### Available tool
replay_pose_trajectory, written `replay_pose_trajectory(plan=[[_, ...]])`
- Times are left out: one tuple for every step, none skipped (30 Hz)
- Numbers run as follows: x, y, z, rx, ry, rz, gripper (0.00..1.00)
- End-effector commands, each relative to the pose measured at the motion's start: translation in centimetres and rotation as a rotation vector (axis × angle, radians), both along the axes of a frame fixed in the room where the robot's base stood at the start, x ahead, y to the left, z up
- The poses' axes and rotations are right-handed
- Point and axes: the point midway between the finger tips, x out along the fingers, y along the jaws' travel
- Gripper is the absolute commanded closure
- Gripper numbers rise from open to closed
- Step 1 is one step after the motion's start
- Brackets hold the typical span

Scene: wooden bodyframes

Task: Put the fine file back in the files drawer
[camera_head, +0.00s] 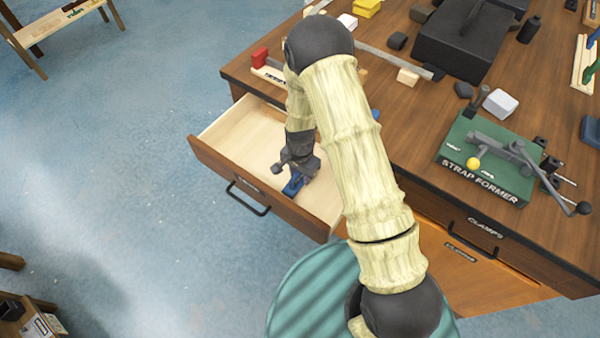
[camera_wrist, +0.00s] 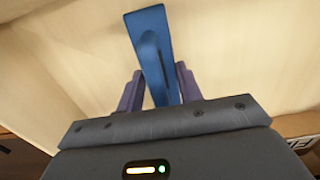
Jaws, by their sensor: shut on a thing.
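My gripper (camera_head: 293,185) is inside or just above the open drawer (camera_head: 235,143), toward its front right part. It is shut on a blue object, which I take to be the fine file (camera_head: 291,186). In the wrist view my gripper (camera_wrist: 160,92) has its two fingers on either side of the blue file (camera_wrist: 150,40), with the pale drawer floor behind. I cannot tell whether the file touches the floor. The drawer's front label is too small to read. My arm hides part of the drawer's right side.
The wooden bench top (camera_head: 405,125) lies above the drawer. It carries a green strap former (camera_head: 475,185), a dark box (camera_head: 465,40) and small blocks. A drawer marked clamps (camera_head: 480,237) is at the right. The blue floor at left is mostly clear.

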Motion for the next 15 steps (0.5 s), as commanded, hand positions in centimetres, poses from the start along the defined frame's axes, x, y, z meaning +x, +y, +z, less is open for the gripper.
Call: replay_pose_trajectory(plan=[[0.00, 0.04, -0.06, 0.000, 0.000, 0.001, 0.89], [0.00, 0.05, -0.05, 0.001, -0.001, 0.001, 0.89], [0.01, 0.06, -0.04, 0.001, -0.001, 0.001, 0.89], [0.01, 0.06, -0.04, 0.001, -0.001, 0.001, 0.89], [0.01, 0.07, -0.03, 0.001, -0.001, 0.002, 0.89], [0.00, 0.06, -0.03, 0.001, -0.001, 0.002, 0.89], [0.00, 0.06, -0.06, 0.001, -0.001, 0.002, 0.89], [0.00, 0.06, -0.13, 0.001, -0.001, 0.002, 0.89], [0.00, 0.06, -0.28, 0.001, -0.001, 0.002, 0.89], [-0.01, 0.06, -0.37, 0.000, 0.000, 0.002, 0.89], [-0.01, 0.06, -0.31, 0.000, 0.000, 0.002, 0.60], [-0.01, 0.06, -0.27, 0.000, 0.000, 0.002, 0.52], [-0.01, 0.06, -0.26, 0.001, -0.001, 0.002, 0.46], [-0.01, 0.06, -0.26, 0.000, 0.000, 0.002, 0.42], [-0.01, 0.06, -0.26, 0.001, -0.001, 0.002, 0.42]])
